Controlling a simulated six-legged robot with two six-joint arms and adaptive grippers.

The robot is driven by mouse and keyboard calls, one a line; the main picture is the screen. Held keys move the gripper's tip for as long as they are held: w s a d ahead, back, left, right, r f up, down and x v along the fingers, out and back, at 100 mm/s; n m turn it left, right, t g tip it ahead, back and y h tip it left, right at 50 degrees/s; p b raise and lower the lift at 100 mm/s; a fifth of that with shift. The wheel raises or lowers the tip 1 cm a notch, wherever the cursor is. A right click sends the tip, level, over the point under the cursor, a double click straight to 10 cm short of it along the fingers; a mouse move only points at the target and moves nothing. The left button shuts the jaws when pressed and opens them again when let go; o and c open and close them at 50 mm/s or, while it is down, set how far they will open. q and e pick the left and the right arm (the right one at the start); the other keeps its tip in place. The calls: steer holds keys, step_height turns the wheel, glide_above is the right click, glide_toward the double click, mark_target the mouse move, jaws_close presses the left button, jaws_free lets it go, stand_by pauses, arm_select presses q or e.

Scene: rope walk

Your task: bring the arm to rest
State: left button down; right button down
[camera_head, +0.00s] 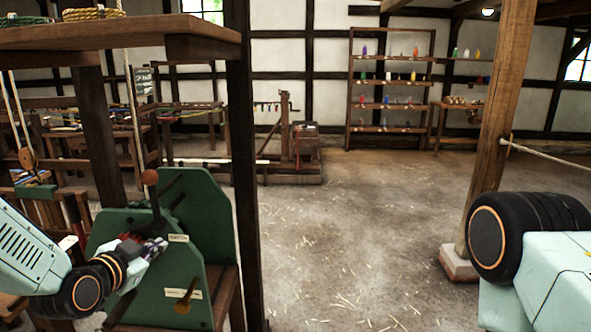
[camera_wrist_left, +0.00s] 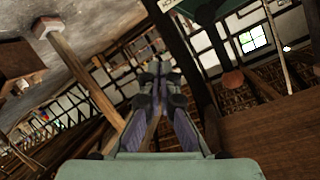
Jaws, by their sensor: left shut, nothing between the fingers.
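My left arm comes in from the left in the head view. Its gripper (camera_head: 153,248) is in front of a green machine (camera_head: 205,240) with a lever topped by a reddish-brown ball knob (camera_head: 150,177). I cannot tell in this view whether the gripper touches the machine. In the left wrist view the two fingers of the left gripper (camera_wrist_left: 157,72) are together at the tips, with nothing between them. The ball knob also shows in the wrist view (camera_wrist_left: 233,79), right of the fingers and apart from them. My right gripper is not in view.
A wooden post (camera_head: 243,170) stands right of the green machine, under a wooden shelf top (camera_head: 110,33). Another post (camera_head: 490,120) stands on a block at the right, with a rope (camera_head: 550,154) tied to it. The straw-strewn floor (camera_head: 350,240) between them is clear. A shelf rack (camera_head: 390,88) stands at the back.

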arm_select(q)
steer(key=s+d+f+n+g+b, duration=0.2)
steer(key=s+d+f+n+g, duration=0.15)
steer(key=s+f, duration=0.65)
steer(key=s+d+f+n+g+b, duration=0.3)
steer(key=s+f, duration=0.4)
steer(key=f, duration=0.6)
steer(key=s+f+g+b, duration=0.2)
steer(key=s+f, duration=0.3)
steer(key=s, duration=0.3)
steer(key=s+f+n+g+y+b, duration=0.1)
steer(key=s+f+g+b, duration=0.1)
steer(key=s+f, duration=0.4)
steer(key=s+f+g+b, duration=0.2)
steer(key=s+f, duration=0.4)
steer(key=s, duration=0.5)
steer(key=shift+s+d+n+g+y, duration=0.35)
steer(key=shift+s+g+y, duration=0.05)
steer(key=shift+g, duration=0.45)
